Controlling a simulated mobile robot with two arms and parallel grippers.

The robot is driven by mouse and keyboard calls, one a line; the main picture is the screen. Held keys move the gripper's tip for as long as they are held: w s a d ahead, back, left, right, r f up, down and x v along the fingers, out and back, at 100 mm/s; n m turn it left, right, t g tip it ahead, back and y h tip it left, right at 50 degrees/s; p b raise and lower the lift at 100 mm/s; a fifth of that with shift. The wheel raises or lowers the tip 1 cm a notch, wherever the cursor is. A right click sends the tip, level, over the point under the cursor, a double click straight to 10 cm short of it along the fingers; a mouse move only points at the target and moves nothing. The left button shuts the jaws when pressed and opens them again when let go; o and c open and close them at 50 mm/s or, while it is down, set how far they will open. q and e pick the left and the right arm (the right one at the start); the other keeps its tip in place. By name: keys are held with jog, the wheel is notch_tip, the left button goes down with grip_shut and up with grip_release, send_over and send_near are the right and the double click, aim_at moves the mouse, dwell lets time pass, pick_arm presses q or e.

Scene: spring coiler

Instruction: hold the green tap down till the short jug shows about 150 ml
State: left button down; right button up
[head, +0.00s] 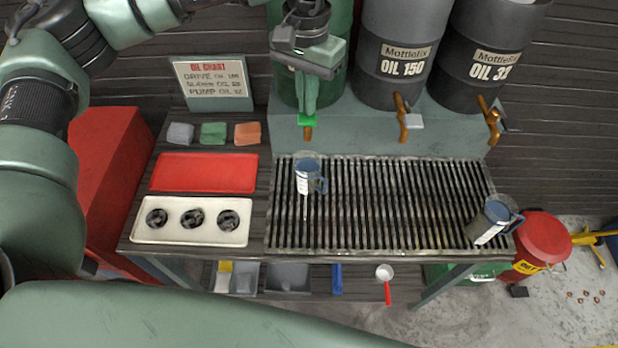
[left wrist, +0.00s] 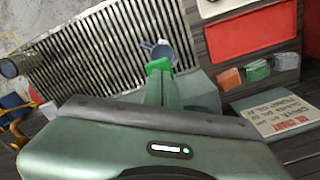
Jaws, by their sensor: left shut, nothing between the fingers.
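The green tap (head: 307,121) is on the green drum (head: 342,80) at the back, above the grate. A blue-grey jug (head: 309,178) with a white scale strip stands on the grate below this tap. Its level is too small to read. My left gripper (head: 305,108) is shut and empty, its fingertips at the green tap's handle; I cannot tell how firmly they press. The left wrist view shows the tap (left wrist: 158,66) at the fingertips, with the jug (left wrist: 160,50) just beyond. A second blue-grey jug (head: 495,222) stands at the grate's right end. My right gripper is not in view.
The slatted grate (head: 400,205) is clear between the jugs. Two grey drums (head: 400,45) with brass taps stand right of the green one. A red tray (head: 204,172), a cream tray (head: 190,236) with dark coils and an oil chart (head: 211,82) are at left.

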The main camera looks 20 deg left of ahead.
pick_arm(q)
jog(key=shift+s+f+b, duration=0.1)
jog(key=shift+f+b, duration=1.05)
jog(key=shift+f, duration=0.2)
dwell(4.9)
jog(key=shift+r+p, duration=0.35)
jog(key=shift+r, duration=0.1)
notch_tip(320, 180, up, 6)
jog(key=p, duration=0.3)
jog(key=shift+r, duration=0.15)
